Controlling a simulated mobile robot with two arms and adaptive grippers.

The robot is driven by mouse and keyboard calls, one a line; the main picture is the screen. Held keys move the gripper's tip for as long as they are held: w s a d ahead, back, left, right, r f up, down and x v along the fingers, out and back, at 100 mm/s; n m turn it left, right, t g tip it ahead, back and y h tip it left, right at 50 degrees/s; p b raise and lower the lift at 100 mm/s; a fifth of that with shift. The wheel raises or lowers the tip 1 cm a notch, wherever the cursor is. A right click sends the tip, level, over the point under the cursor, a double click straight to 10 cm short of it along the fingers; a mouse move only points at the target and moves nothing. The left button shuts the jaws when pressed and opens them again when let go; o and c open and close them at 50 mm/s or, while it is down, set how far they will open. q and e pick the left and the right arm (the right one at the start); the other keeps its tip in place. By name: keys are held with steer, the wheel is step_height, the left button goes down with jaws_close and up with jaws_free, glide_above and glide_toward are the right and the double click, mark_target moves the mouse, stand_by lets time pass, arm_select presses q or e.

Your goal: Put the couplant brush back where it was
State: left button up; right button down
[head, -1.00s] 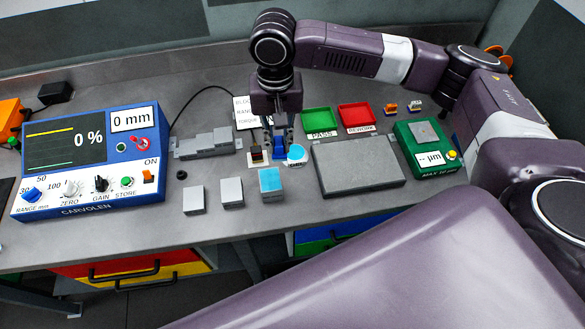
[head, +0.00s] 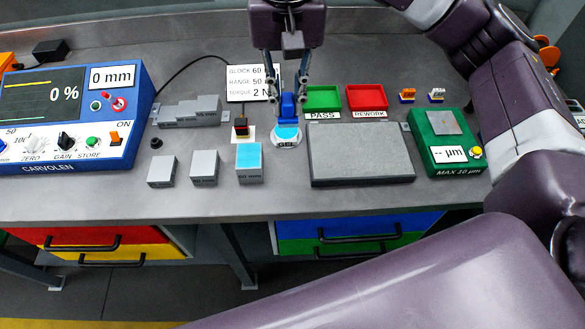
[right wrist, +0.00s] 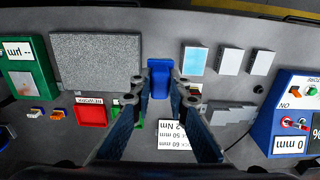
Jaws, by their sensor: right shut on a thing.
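The couplant brush, seen as a blue block-like handle (head: 288,108), is between the fingers of my right gripper (head: 290,95), which is shut on it. It also shows in the right wrist view (right wrist: 159,80). A small round couplant pot (head: 286,136) with a light-blue top and a white label is directly below the brush in the head view. The brush's lower end is at the pot's far side; I cannot tell whether it touches or enters the pot. Its bristles are hidden. My left gripper is not in view.
A small dark probe (head: 241,126) stands on a white square left of the pot. A blue-topped block (head: 250,163) is in front. A green tray (head: 322,98), red tray (head: 366,97) and grey plate (head: 361,154) lie right. A text card (head: 245,82) lies behind.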

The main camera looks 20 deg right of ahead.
steer(key=shift+f, duration=9.1)
steer(key=shift+f, duration=0.1)
steer(key=c, duration=1.8)
jaws_free()
steer(key=shift+c, duration=0.2)
step_height(320, 180, up, 12)
steer(key=shift+b, duration=0.35)
